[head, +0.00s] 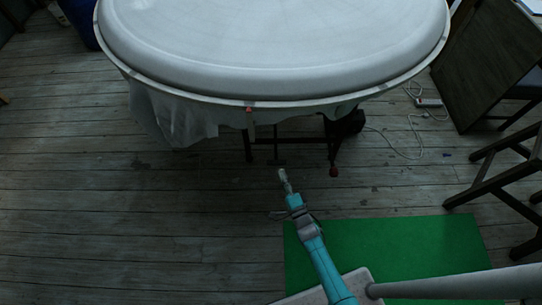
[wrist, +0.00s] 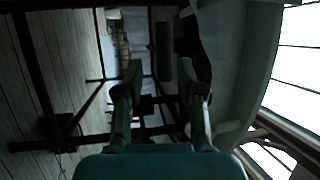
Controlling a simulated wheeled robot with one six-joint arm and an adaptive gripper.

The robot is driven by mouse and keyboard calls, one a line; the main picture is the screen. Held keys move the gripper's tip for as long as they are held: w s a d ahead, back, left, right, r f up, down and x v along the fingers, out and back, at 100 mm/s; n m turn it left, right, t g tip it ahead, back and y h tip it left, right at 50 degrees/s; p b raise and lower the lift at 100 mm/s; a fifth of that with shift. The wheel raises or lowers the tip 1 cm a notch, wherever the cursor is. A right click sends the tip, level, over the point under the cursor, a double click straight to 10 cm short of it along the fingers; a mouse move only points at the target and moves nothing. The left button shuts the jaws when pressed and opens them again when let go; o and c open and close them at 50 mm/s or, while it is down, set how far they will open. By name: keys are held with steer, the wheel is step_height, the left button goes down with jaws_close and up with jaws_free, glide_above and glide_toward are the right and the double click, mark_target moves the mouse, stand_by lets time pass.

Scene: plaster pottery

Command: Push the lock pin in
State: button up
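A large round white plaster form (head: 270,45) sits on a stand in the head view. A small red piece (head: 248,109) shows at its front rim, and a red knob (head: 333,171) shows low on the dark stand (head: 249,147). I cannot tell whether either is the lock pin. My gripper (head: 283,176) is in front of the form and left of the red knob in the picture. In the wrist view my gripper (wrist: 162,82) has its two fingers apart, with nothing held between them. Dark frame bars show beyond the fingers; no pin can be made out there.
A pale cloth (head: 175,115) hangs under the form's left side. A green mat (head: 400,250) lies on the plank floor. Dark wooden furniture (head: 490,65) and a white cable (head: 413,130) are at the right. The floor at the left (head: 100,200) is clear.

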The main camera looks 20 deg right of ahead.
steer(key=x, duration=0.8)
steer(key=shift+w, duration=0.3)
steer(key=shift+r, duration=0.1)
jaws_close()
steer(key=shift+s, duration=0.1)
